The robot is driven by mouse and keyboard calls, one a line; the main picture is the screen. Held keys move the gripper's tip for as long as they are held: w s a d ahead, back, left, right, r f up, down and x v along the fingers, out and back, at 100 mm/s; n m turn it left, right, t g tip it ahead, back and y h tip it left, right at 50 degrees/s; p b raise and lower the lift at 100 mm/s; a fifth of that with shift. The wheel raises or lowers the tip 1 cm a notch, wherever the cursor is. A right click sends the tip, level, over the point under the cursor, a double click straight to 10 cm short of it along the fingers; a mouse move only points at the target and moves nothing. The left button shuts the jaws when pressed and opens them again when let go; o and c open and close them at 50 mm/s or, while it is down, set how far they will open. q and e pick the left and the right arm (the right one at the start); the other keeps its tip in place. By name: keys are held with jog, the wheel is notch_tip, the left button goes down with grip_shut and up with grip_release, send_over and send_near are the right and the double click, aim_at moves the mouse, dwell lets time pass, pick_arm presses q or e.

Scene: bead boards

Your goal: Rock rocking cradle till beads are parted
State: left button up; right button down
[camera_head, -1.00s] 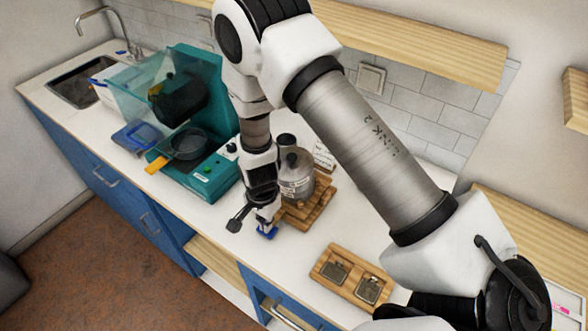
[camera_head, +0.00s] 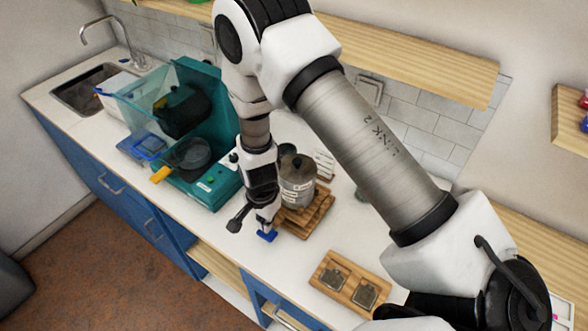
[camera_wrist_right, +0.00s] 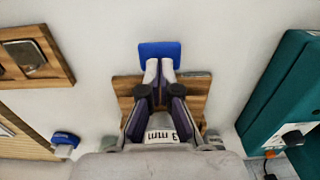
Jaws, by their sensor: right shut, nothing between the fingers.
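The wooden rocking cradle (camera_head: 312,217) stands on the white counter with a clear round jar (camera_head: 298,187) on it. A blue pad (camera_head: 267,237) is at its front edge, and it also shows in the wrist view (camera_wrist_right: 160,50). My right gripper (camera_head: 265,226) is shut with nothing between its fingers. Its fingertips (camera_wrist_right: 160,67) are at the near edge of the blue pad; whether they touch it I cannot tell. The cradle's wood (camera_wrist_right: 127,88) lies behind the fingers, and a label reading "3 mm" (camera_wrist_right: 161,136) shows between them. Beads inside the jar are too small to tell.
A teal machine (camera_head: 218,190) with a black pan (camera_head: 193,155) stands to the left. A wooden tray (camera_head: 350,281) with two metal plates lies to the right. A wooden shelf (camera_head: 420,60) hangs above the counter. Bare counter lies between cradle and tray.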

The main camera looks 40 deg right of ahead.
jog(key=shift+f+b, duration=1.25)
jog(key=shift+f, duration=0.9)
notch_tip(320, 180, up, 5)
jog(key=p, duration=0.5)
jog(key=shift+r, duration=0.1)
jog(key=shift+f+b, duration=1.95)
jog(key=shift+f, duration=0.75)
notch_tip(320, 180, up, 6)
jog(key=p, duration=0.5)
jog(key=shift+f, duration=0.35)
jog(key=shift+f, duration=0.15)
